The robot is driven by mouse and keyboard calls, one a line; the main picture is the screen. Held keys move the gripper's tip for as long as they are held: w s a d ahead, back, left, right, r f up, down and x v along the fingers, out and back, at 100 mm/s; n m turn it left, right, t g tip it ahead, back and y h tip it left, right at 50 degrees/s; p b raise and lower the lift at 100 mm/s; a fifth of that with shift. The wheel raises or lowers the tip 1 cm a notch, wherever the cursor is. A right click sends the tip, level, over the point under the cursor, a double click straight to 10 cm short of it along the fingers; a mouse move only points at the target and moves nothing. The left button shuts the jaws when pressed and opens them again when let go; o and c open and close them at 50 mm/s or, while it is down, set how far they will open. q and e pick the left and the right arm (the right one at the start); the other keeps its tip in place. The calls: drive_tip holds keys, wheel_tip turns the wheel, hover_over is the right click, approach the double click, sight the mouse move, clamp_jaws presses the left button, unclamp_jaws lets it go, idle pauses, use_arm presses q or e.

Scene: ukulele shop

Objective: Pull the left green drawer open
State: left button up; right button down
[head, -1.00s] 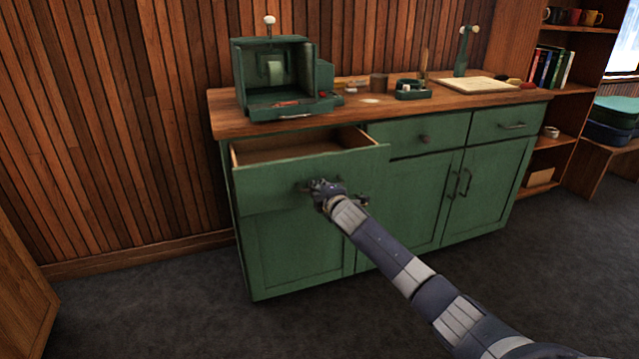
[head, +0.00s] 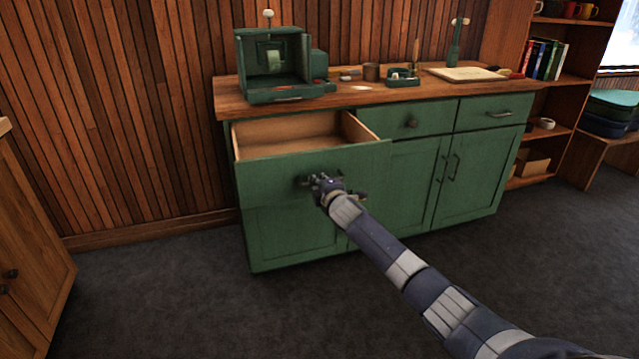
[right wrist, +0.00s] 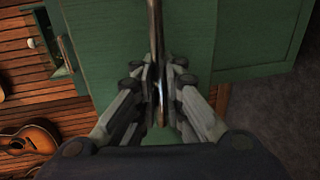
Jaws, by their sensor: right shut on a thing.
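The left green drawer (head: 285,173) is pulled out of the green cabinet, and its bare wooden inside (head: 290,141) shows and looks empty. My right gripper (head: 318,184) is at the middle of the drawer front, shut on the drawer's handle (head: 304,182). In the right wrist view the fingers (right wrist: 160,85) are closed on both sides of the metal handle (right wrist: 156,30), with the green drawer front (right wrist: 105,45) behind. My left gripper is not in view.
The wooden countertop (head: 400,92) carries a green machine (head: 272,62) and small tools. A wooden cabinet (head: 30,250) stands at the left edge. Dark carpet (head: 200,300) is clear in front.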

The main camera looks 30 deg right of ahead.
drive_tip(key=shift+r, duration=0.1)
drive_tip(key=c, duration=1.7)
unclamp_jaws()
drive_tip(key=v, duration=1.2)
